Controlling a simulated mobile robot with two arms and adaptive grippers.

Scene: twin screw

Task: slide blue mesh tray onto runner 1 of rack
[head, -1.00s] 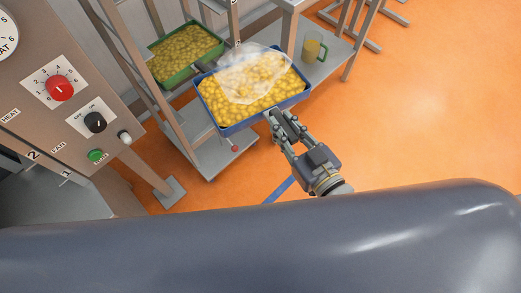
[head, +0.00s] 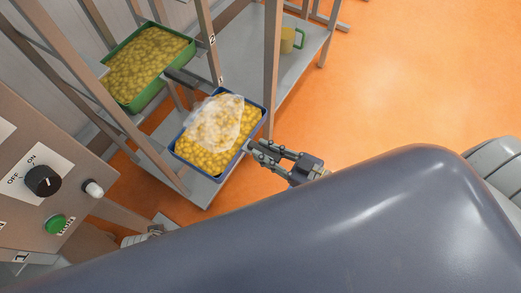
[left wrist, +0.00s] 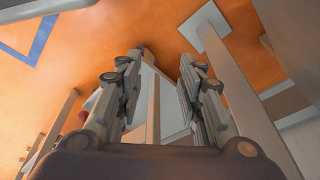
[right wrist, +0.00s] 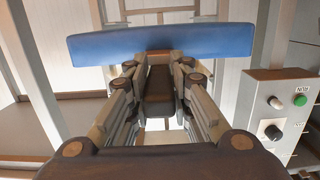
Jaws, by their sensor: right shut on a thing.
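The blue tray (head: 195,172) is full of yellow pieces, with a crumpled clear film (head: 216,118) over part of them. It is at the open front of the rack (head: 271,60), between the front posts, below a label 1. I cannot tell whether it touches a runner.
A control panel (head: 25,205) with knobs is at the left. The orange floor at right is clear.

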